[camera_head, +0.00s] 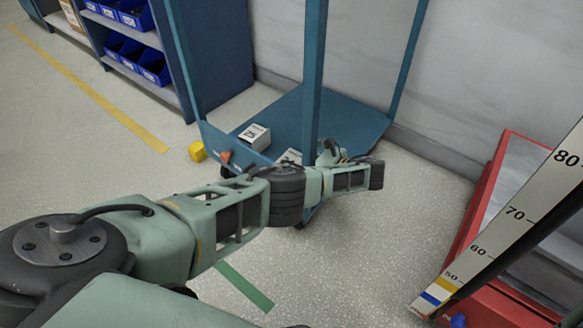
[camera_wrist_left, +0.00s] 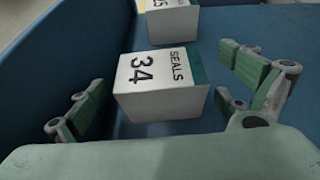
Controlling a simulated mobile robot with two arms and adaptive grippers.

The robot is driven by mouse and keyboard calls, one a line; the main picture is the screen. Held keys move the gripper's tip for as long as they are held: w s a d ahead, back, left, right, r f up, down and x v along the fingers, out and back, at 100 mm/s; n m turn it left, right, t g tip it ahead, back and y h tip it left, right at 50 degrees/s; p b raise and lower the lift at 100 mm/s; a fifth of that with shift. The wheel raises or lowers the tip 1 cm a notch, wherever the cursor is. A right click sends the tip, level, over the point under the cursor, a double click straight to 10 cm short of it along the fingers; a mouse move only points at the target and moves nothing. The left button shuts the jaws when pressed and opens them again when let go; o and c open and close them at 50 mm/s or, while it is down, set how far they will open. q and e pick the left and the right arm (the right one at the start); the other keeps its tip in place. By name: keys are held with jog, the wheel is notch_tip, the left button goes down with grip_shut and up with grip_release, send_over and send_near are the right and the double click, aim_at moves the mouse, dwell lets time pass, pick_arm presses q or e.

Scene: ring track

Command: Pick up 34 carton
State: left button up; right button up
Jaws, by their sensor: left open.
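The 34 carton (camera_wrist_left: 160,85) is a white box with a green side, marked "SEALS 34", in the middle of the left wrist view. It rests on a blue shelf surface. In the head view its white top (camera_head: 290,157) shows only partly beside a blue post, with my arm covering the rest. My left gripper (camera_head: 327,153) is open just to the right of it. In the left wrist view the fingers stand on either side of the carton, with gaps, not closed on it. My right gripper is not in view.
A second white carton (camera_wrist_left: 172,22) stands behind it, also visible in the head view (camera_head: 255,137). The blue cart (camera_head: 350,118) has upright posts close to my arm. A yellow object (camera_head: 197,151) is on the floor. A red-framed item (camera_head: 480,225) and a scale board (camera_head: 510,215) stand right.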

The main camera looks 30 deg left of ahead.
pick_arm(q)
jog(key=shift+a+f, duration=0.25)
jog(key=shift+a, duration=0.4)
jog(key=shift+c, duration=0.5)
jog(key=c, duration=1.1)
jog(key=shift+c, duration=0.7)
jog(key=shift+r, duration=0.2)
